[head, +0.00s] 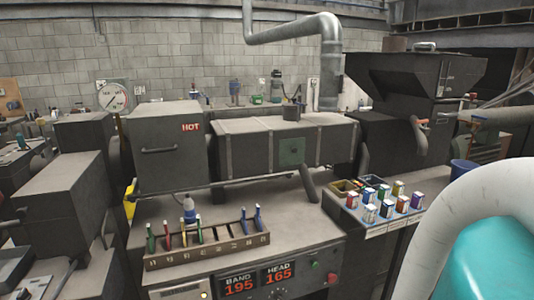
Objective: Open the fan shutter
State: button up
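No part is labelled as a fan shutter. A small dark green square plate (291,152) with a round mark in its middle is set on the front of the long grey machine housing (246,148). It is the part most like a shutter, but I cannot tell for sure what it is or whether it is open. My gripper is not in view. A white and teal link of my arm fills the lower right corner and hides what is behind it.
A box marked HOT (165,160) adjoins the housing on the left. A rail (250,182) runs along the front. A slotted rack (207,244) with coloured handles stands on the bench. Several coloured cans (386,192) sit at right, below a hopper (415,75).

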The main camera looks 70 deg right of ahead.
aim_at(291, 151)
jog(key=z, duration=1.8)
